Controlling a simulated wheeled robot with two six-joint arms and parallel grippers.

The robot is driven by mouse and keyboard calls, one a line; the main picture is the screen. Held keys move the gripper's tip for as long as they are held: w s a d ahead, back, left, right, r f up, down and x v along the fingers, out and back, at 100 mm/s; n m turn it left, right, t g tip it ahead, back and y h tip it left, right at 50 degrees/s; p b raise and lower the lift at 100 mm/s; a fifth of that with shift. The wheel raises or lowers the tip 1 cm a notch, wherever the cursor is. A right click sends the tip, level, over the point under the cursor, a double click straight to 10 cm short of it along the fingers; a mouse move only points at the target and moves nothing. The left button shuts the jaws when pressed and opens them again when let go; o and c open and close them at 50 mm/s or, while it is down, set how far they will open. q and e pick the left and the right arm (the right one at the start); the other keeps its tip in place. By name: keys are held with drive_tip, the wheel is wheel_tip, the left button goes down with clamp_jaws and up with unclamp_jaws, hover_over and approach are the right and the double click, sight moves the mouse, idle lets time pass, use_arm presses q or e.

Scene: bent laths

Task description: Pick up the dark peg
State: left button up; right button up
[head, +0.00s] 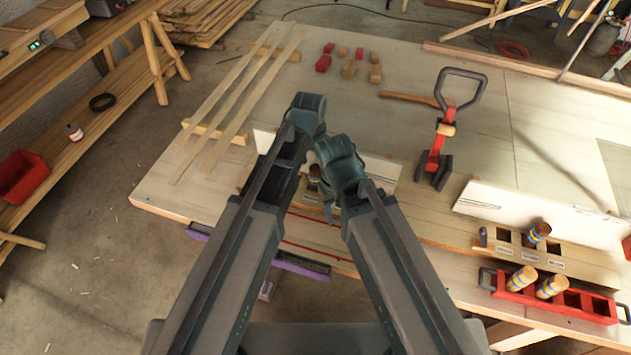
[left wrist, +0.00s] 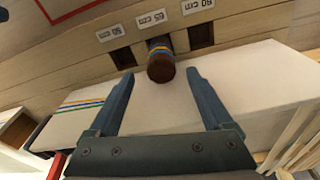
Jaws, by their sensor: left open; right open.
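A dark brown peg (left wrist: 160,66) with blue and yellow bands stands in the middle slot of a wooden rack in the left wrist view. It also shows between my arms in the head view (head: 314,178). My left gripper (left wrist: 160,76) is open, with its fingertips on either side of the peg's dark end and gaps on both sides. In the head view my left gripper (head: 306,116) is mostly hidden by its own wrist. My right gripper (head: 341,168) is close beside it, also mostly hidden, and open. A second dark peg (head: 538,232) stands in the right-hand rack.
White board (left wrist: 240,80) lies beside the rack in the left wrist view. A red tray (head: 575,303) with two light pegs (head: 522,279) is at the right. A red clamp-like tool (head: 437,150), small blocks (head: 349,68) and long laths (head: 236,100) lie on the table.

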sight(315, 168)
use_arm(q)
drive_tip(key=f+b, duration=0.3)
drive_tip(key=f, duration=0.1)
drive_tip(key=shift+w+f+b, duration=0.2)
drive_tip(key=shift+f+b, duration=0.1)
drive_tip(key=shift+b, duration=0.1)
use_arm(e)
wheel_tip(315, 168, down, 5)
drive_tip(key=shift+r, duration=0.2)
use_arm(q)
drive_tip(key=shift+r, duration=0.1)
use_arm(e)
drive_tip(key=shift+r, duration=0.1)
use_arm(q)
clamp_jaws()
